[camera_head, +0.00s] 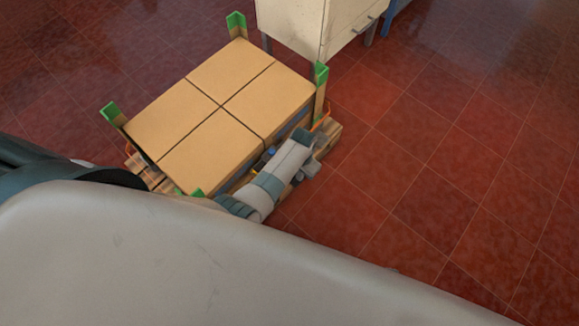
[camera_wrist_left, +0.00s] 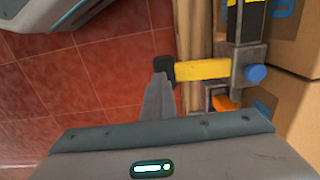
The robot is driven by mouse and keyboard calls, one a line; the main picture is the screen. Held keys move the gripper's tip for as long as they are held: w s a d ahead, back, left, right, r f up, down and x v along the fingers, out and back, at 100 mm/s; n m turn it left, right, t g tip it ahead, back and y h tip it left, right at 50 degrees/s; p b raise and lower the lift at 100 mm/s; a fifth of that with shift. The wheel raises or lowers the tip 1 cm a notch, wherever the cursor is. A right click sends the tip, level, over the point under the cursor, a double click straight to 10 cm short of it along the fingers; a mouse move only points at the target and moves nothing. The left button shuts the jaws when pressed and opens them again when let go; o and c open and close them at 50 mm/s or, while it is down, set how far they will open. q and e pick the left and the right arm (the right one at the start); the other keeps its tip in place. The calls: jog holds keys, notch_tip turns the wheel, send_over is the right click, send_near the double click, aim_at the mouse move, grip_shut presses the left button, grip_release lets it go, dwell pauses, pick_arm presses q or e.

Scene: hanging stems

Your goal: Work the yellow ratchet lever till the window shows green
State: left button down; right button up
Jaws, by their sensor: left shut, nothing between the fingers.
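The yellow lever (camera_wrist_left: 203,69) shows in the left wrist view, reaching left from a grey metal ratchet body (camera_wrist_left: 247,62) and ending in a black grip (camera_wrist_left: 163,68). A blue knob (camera_wrist_left: 256,74) sits on the ratchet body. My left gripper (camera_wrist_left: 160,80) is shut and empty, its fingertips right at the black grip; I cannot tell whether they touch it. My right gripper is in neither view.
Several cardboard boxes (camera_head: 222,95) stand on a wooden pallet (camera_head: 328,138) with green-topped corner posts (camera_head: 321,74). An orange part (camera_wrist_left: 224,103) lies just below the ratchet. A cream cabinet (camera_head: 297,27) stands behind. The red tiled floor (camera_head: 440,160) to the right is clear.

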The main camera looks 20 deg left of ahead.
pick_arm(q)
jog(key=shift+r+p, duration=0.6)
jog(key=shift+p, duration=0.15)
jog(key=shift+f, duration=0.2)
jog(key=shift+w+a+f+b, duration=0.1)
jog(key=shift+a+f+b, duration=0.1)
jog(key=shift+f+b, duration=1.05)
jog(key=shift+f, duration=0.2)
jog(key=shift+a, duration=0.1)
